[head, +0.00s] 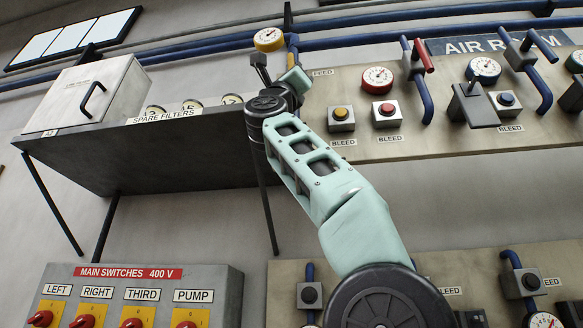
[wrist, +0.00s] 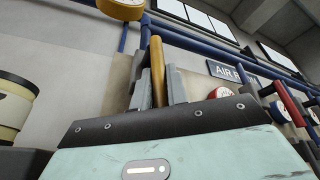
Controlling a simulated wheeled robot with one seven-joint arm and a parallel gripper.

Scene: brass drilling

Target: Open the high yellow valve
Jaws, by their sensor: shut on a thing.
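The yellow valve handle (wrist: 157,72) stands nearly upright in the wrist view, in front of a blue pipe. My gripper (wrist: 157,92) is shut on it, with one grey finger on each side of the handle. In the head view my gripper (head: 278,75) is raised high, at the left end of the upper panel and just below a yellow-rimmed gauge (head: 268,39). The valve body and most of the handle are hidden behind my gripper and wrist there.
A shelf (head: 120,160) with a metal box (head: 92,92) and spare filters (head: 190,104) is close on the left. The upper panel (head: 345,78) carries a red valve handle (head: 423,56), gauges and bleed buttons to the right. A switch box (head: 225,290) is below.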

